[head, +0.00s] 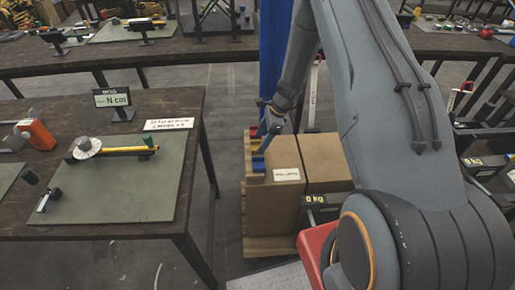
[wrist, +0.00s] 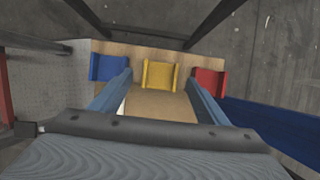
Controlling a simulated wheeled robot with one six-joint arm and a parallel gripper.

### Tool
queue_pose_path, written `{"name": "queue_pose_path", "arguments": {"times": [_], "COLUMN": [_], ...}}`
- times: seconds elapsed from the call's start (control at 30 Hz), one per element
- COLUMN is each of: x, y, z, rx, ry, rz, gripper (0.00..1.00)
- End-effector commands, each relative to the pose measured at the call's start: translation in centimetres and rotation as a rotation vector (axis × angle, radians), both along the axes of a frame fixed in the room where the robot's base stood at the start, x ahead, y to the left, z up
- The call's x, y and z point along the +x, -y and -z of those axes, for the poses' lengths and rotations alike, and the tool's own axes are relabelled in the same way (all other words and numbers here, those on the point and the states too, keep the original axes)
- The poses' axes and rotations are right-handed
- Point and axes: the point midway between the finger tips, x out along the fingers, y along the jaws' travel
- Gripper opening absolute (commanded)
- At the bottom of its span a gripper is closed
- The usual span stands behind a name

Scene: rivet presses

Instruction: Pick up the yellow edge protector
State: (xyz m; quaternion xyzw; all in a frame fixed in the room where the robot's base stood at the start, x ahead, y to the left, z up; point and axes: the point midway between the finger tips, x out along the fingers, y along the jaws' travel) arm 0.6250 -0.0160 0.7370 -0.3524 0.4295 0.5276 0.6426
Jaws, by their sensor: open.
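The yellow edge protector (wrist: 160,75) is a small channel-shaped piece with raised sides, in the middle of a row at the edge of the cardboard boxes in the wrist view. A blue protector (wrist: 107,67) lies left of it and a red one (wrist: 208,82) right of it. My gripper (wrist: 158,84) is open, its two blue-grey fingers apart and empty, pointing at the yellow piece from either side. I cannot tell how far the tips are from it. In the head view my gripper (head: 270,133) is over the box edge, partly hiding the row; the blue protector (head: 258,163) shows there.
Cardboard boxes (head: 272,212) stand on a wooden pallet (head: 270,246), with a tall blue post (head: 274,50) behind. A workbench (head: 190,108) with a green mat stands left. Open floor lies between bench and boxes.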

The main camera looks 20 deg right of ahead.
Motion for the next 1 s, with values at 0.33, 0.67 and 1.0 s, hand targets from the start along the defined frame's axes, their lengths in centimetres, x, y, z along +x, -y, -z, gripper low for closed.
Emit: {"name": "queue_pose_path", "arguments": {"times": [0.33, 0.67, 1.0], "x": [0.2, 0.2, 0.2], "y": [-0.9, -0.9, -0.9], "z": [2.1, 2.2, 2.1], "rx": [0.0, 0.0, 0.0], "ry": [0.001, 0.001, 0.001], "rz": [0.0, 0.0, 0.0], "gripper": [0.69, 0.43, 0.24]}}
